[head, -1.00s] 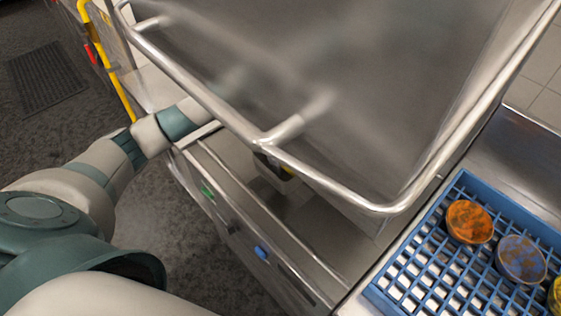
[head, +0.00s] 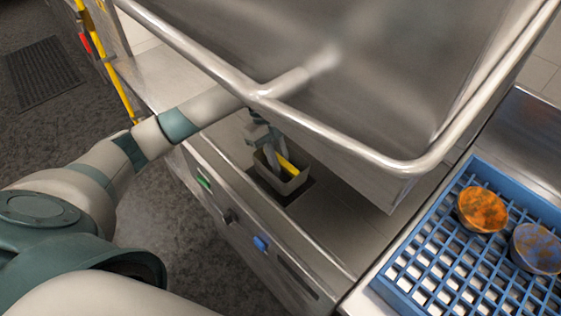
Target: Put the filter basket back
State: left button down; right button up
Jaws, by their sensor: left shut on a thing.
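The filter basket (head: 291,186) is a small grey open-topped box with a yellow part at its top. It is inside the steel machine, over or partly in a dark square opening (head: 304,188) in the machine's floor; how deep it sits I cannot tell. My left gripper (head: 276,165) reaches in under the raised steel hood, pointing down, and is shut on the basket. Its fingers are partly hidden by the basket. My right gripper is not in view.
The machine's front panel (head: 215,187) has green and blue buttons. A blue rack (head: 420,262) with dirty bowls (head: 482,209) stands at the right.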

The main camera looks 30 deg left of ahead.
pick_arm(q)
jog(key=shift+f+b, duration=1.8)
jog(key=shift+f, duration=2.3)
jog(key=c, duration=1.6)
grip_release()
